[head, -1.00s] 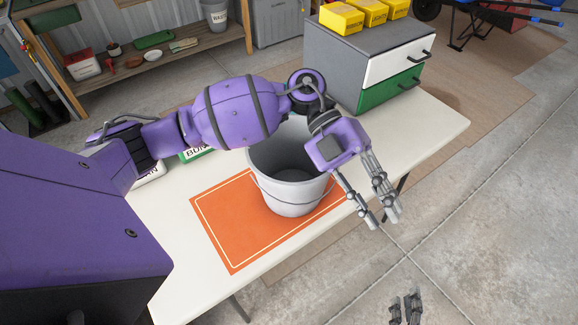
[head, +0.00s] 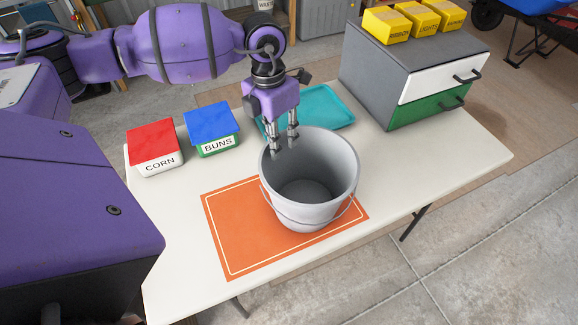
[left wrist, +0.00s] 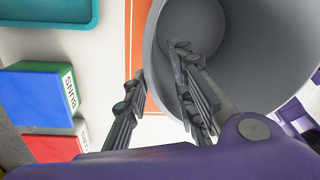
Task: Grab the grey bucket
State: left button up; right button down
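The grey bucket (head: 325,185) stands upright on the orange mat (head: 235,240) on the white table, its wire handle hanging down at the front. My left gripper (head: 283,143) points down at the bucket's back left rim with its fingers apart. In the left wrist view, one finger of the gripper (left wrist: 158,95) is outside the bucket (left wrist: 158,70) and the other is over its inside, with the rim between them. I cannot tell whether either finger touches the wall. My right gripper is not in view.
A red-lidded CORN box (head: 155,148) and a blue-lidded BUNS box (head: 213,130) stand left of the bucket. A teal tray (head: 325,108) lies behind it. A drawer cabinet (head: 375,75) with yellow boxes (head: 420,18) stands at the back right. The table's right part is clear.

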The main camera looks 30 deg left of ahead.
aim_at(282, 157)
pick_arm(q)
jog(key=shift+d+f, duration=0.2)
jog(key=shift+f, duration=0.45)
jog(key=f, duration=0.4)
jog(key=shift+d+f+p, duration=0.1)
jog(key=shift+d+p, duration=0.1)
jog(key=shift+p, duration=0.1)
jog(key=shift+w, duration=0.1)
grip_shut()
